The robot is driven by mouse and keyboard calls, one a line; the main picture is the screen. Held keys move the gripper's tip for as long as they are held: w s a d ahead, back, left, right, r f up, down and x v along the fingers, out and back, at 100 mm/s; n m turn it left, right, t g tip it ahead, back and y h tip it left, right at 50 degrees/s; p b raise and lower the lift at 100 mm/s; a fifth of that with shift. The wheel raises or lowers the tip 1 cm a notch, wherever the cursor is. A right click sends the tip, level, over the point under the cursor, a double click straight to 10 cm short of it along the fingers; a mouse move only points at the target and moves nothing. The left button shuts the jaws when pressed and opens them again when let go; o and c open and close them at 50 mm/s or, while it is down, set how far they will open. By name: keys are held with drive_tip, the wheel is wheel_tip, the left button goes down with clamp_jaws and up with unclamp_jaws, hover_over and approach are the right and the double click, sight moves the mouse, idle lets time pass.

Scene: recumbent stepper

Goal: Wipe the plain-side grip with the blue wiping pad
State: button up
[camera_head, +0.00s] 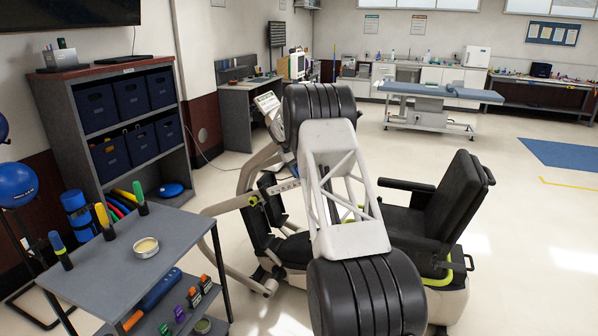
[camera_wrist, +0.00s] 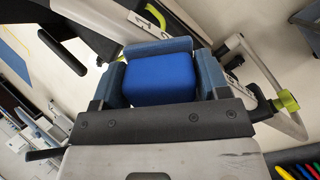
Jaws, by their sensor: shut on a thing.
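My gripper (camera_wrist: 162,68) is shut on the blue wiping pad (camera_wrist: 160,88), which sits between the fingers in the wrist view. In the head view my arm hides the gripper and pad. The recumbent stepper's black seat (camera_head: 436,205) is right of my arm. A pale bent bar (camera_head: 225,206) with a yellow-green collar (camera_head: 252,201) is left of it. In the wrist view, a grey bar (camera_wrist: 296,124) with a yellow-green collar (camera_wrist: 286,103) and a black part lies right of the pad. I cannot tell which part is the plain-side grip, or whether the pad touches anything.
A grey cart (camera_head: 105,275) at the lower left holds a small round tin (camera_head: 146,247) and several upright coloured-handled tools. A shelf with dark bins (camera_head: 130,96) stands behind it. A blue-topped treatment table (camera_head: 432,91) is at the back. Floor at the right is clear.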

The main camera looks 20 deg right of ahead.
drive_tip(key=shift+s+d+r, duration=0.3)
drive_tip(key=shift+s+d, duration=0.1)
idle(0.5)
drive_tip(key=shift+s+d+r, duration=0.25)
idle(0.4)
drive_tip(key=shift+v, duration=3.5)
